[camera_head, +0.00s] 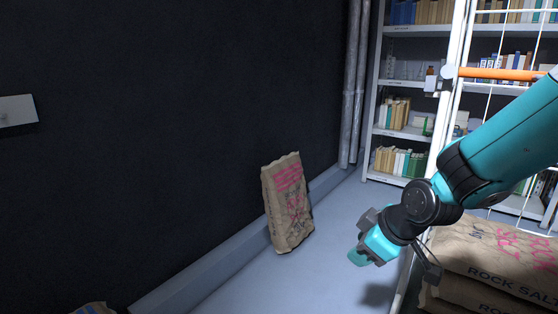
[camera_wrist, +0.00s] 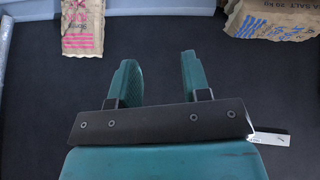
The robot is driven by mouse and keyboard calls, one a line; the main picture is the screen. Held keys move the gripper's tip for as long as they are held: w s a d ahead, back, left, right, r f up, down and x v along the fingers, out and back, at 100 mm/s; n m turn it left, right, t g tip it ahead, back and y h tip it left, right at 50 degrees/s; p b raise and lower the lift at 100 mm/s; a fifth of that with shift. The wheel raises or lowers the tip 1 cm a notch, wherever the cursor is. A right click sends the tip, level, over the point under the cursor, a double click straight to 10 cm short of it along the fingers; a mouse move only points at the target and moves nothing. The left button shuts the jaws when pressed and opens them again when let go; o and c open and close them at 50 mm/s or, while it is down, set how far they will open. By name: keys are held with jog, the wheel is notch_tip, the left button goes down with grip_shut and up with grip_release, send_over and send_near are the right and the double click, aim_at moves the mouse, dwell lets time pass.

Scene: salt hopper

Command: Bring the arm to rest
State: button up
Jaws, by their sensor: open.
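My gripper (camera_head: 364,256) hangs at the end of my teal arm, which reaches in from the right in the head view. It is in front of the shelving, between a leaning paper sack and the stacked rock salt sacks. In the wrist view my gripper (camera_wrist: 158,72) shows two teal fingers spread apart with nothing between them.
A brown sack (camera_head: 287,203) leans against the dark wall; rock salt sacks (camera_head: 495,262) are stacked at right, close to my arm. Shelves (camera_head: 402,131), pipes (camera_head: 350,90) and an orange bar (camera_head: 500,74) stand behind. Grey floor (camera_head: 285,275) is clear at centre.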

jog(key=s+a+r+m+g, duration=0.1)
jog(key=s+r+m+g, duration=0.2)
jog(key=s, duration=0.9)
jog(key=s+a+r+m+g, duration=0.15)
jog(key=s+r, duration=0.45)
jog(key=s, duration=0.6)
notch_tip(320, 180, up, 18)
jog(key=g+p, duration=0.1)
jog(key=p, duration=1.7)
jog(key=shift+d+r+p, duration=0.2)
jog(key=shift+d+p, duration=0.15)
jog(key=shift+d, duration=0.1)
jog(key=shift+s, duration=0.1)
